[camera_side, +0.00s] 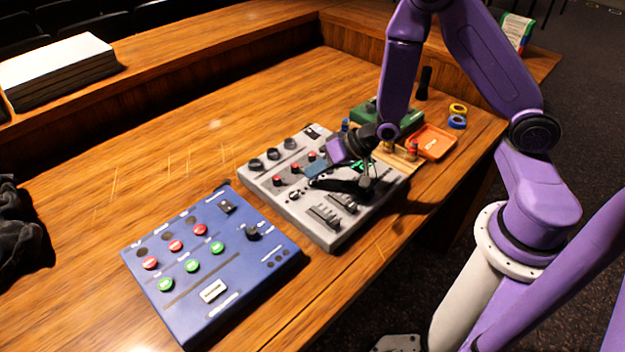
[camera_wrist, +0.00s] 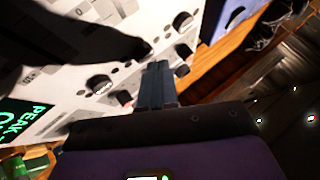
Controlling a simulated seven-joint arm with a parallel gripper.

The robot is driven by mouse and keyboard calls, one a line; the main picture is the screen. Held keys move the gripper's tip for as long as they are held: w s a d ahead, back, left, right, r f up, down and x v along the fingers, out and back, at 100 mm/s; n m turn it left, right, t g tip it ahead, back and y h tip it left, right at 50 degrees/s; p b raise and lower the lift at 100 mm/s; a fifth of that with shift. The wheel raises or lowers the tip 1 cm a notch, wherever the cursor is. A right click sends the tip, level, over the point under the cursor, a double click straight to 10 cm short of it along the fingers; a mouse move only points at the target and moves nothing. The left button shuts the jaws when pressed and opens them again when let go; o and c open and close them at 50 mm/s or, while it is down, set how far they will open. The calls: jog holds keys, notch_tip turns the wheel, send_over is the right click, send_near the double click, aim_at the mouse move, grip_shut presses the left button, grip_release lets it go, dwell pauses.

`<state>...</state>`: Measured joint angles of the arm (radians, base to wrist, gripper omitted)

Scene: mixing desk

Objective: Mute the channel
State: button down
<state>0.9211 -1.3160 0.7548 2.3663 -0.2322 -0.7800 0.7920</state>
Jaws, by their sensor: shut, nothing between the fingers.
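The grey mixer (camera_side: 325,235) lies on the desk and fills much of the wrist view (camera_wrist: 60,80). It has black knobs (camera_side: 273,153) along its far left edge, small red-topped controls (camera_side: 296,167) and faders (camera_side: 323,215). A lit green display (camera_wrist: 22,122) on it reads "PEAK". My gripper (camera_side: 314,168) is low over the middle of the mixer; its dark fingers are together and empty. In the wrist view the fingers (camera_wrist: 157,78) end beside small controls and a knob (camera_wrist: 100,85). I cannot tell whether they touch, nor which control is the mute. A dark shadow covers part of the panel.
A blue panel (camera_side: 262,278) with red and green buttons lies to the left of the mixer, near the front. An orange tray (camera_side: 434,141), a green box (camera_side: 366,111) and tape rolls (camera_side: 457,121) are behind it on the right.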

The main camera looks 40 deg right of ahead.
aim_at(317, 181)
jog(key=shift+f, duration=0.15)
jog(key=shift+f, duration=0.3)
jog(key=shift+r, duration=0.15)
dwell(0.5)
jog(key=shift+r, duration=0.3)
jog(key=shift+r, duration=3)
